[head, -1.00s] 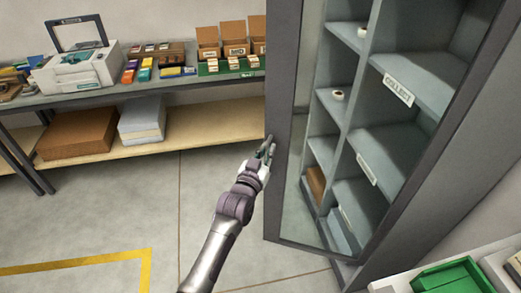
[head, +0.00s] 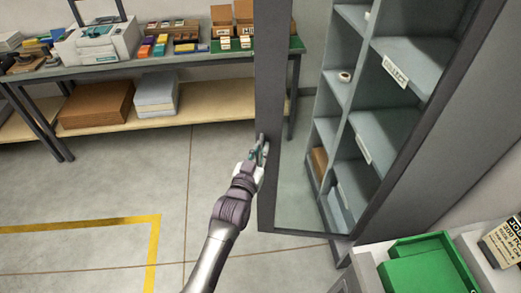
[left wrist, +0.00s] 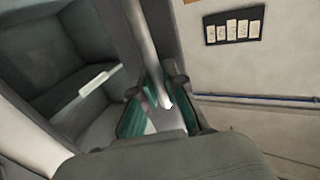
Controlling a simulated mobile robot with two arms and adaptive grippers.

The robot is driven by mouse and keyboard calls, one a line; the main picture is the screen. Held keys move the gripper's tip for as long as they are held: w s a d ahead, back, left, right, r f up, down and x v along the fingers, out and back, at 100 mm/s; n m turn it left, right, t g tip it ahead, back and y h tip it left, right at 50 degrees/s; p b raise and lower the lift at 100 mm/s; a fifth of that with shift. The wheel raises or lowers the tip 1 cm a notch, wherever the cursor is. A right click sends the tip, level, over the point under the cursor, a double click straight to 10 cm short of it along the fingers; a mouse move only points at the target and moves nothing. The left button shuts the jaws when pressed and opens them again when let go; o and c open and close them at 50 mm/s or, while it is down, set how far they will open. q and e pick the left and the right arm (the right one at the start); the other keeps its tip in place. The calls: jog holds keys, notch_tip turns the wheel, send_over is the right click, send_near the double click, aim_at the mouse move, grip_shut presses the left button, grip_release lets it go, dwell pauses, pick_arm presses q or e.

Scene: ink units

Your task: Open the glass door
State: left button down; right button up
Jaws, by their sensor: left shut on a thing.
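The glass door (head: 268,90) has a dark grey frame and a clear pane. It stands partly open in the head view, its free edge away from the grey shelf cabinet (head: 440,150). My left gripper (head: 260,152) is at the door's free-edge frame, at about mid-lower height. In the left wrist view its teal-padded fingers (left wrist: 158,112) are shut around a pale upright handle bar (left wrist: 146,50). The handle is mostly hidden by the fingers in the head view. My right gripper is out of view.
A bench (head: 200,63) with a printer (head: 98,42), boxes and small coloured packs stands behind at left. A green bin (head: 425,265) lies at lower right, near the cabinet. The floor (head: 120,180) left of the door is open, with a yellow line.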

pick_arm(q)
jog(key=c, duration=1.7)
grip_release()
jog(key=shift+w, duration=0.1)
jog(key=shift+o, duration=1.1)
jog(key=shift+d, duration=0.1)
jog(key=v, duration=1.2)
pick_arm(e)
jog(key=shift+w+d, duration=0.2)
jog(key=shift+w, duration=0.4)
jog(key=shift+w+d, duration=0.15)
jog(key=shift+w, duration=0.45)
